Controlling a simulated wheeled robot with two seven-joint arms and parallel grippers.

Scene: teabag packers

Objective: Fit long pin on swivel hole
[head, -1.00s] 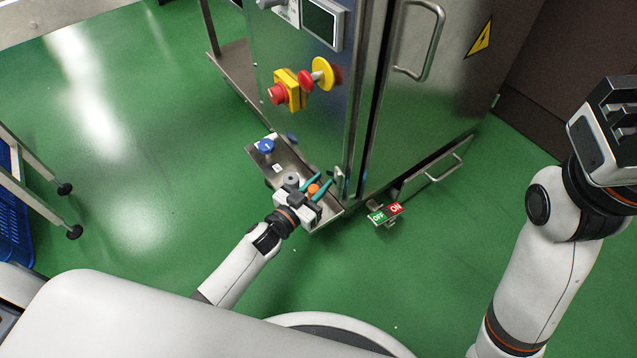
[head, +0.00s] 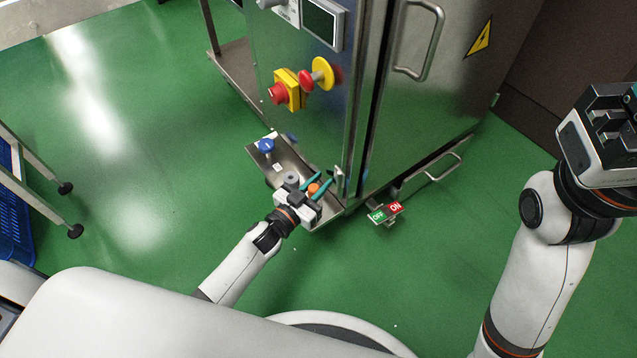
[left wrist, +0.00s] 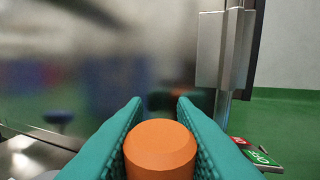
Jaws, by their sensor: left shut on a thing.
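My left gripper (head: 317,185) is at the near end of a metal tray beside the steel cabinet. Its teal fingers are shut on an orange round-ended piece (head: 314,189). In the left wrist view, the orange piece (left wrist: 160,150) sits between the two fingers (left wrist: 158,108), its round end facing the camera. Its lower part is hidden, so I cannot tell whether it is the long pin. A blue knob-like part (head: 266,146) and a grey round part (head: 291,178) are on the tray. I cannot make out the swivel hole. My right gripper (head: 612,105) is at the right edge, partly cut off.
The tray (head: 290,157) runs along the steel cabinet (head: 425,110). Red and yellow knobs (head: 305,82) stick out above it. An OFF/ON sign (head: 386,212) is right of the tray. A blue crate (head: 14,215) is at far left. The green floor (head: 150,170) between is clear.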

